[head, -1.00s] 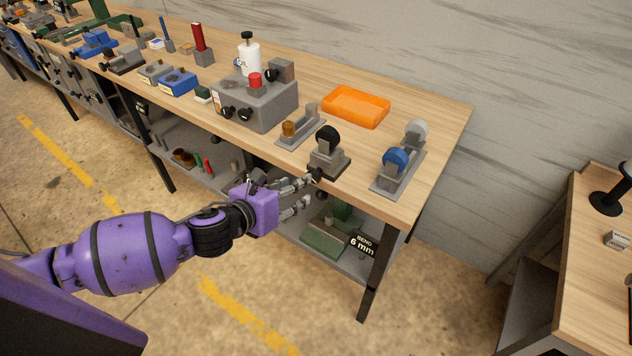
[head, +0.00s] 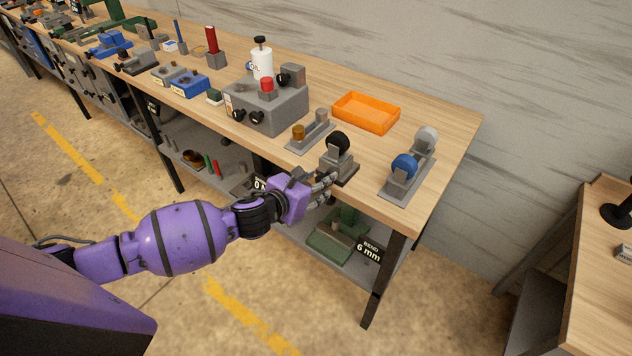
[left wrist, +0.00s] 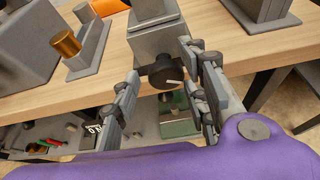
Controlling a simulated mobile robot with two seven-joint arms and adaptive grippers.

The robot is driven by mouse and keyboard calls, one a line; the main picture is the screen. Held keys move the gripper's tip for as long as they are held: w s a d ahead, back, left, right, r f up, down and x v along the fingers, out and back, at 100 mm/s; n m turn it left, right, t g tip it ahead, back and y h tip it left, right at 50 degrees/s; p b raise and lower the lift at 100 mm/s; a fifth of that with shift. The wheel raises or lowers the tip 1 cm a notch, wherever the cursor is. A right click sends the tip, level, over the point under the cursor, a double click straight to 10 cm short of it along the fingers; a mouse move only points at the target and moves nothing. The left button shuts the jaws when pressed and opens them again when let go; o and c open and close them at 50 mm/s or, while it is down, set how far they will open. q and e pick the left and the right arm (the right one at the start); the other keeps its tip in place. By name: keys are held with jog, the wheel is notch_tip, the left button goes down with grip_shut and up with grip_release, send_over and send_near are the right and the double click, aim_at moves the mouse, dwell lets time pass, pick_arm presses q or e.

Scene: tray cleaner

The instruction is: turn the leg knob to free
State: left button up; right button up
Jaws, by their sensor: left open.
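The knob (left wrist: 166,72) is round and black with a white pointer line. In the left wrist view it sits on the front of a grey block (left wrist: 165,44) at the table edge. My left gripper (left wrist: 160,62) is open, with one finger to each side of the knob; I cannot tell whether either finger touches it. In the head view my left gripper (head: 328,188) is at the front edge of the bench, just before the grey stand (head: 335,165) with a black wheel (head: 340,142) on top. There the fingers largely hide the knob. My right gripper is not in view.
On the bench (head: 455,130) a fixture with a blue wheel (head: 404,166) stands to the right and one with a brass cylinder (head: 299,132) to the left. A grey machine box (head: 265,108) and an orange tray (head: 366,112) are behind. A lower shelf holds a green device (head: 330,243).

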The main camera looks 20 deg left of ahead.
pick_arm(q)
jog(key=c, duration=1)
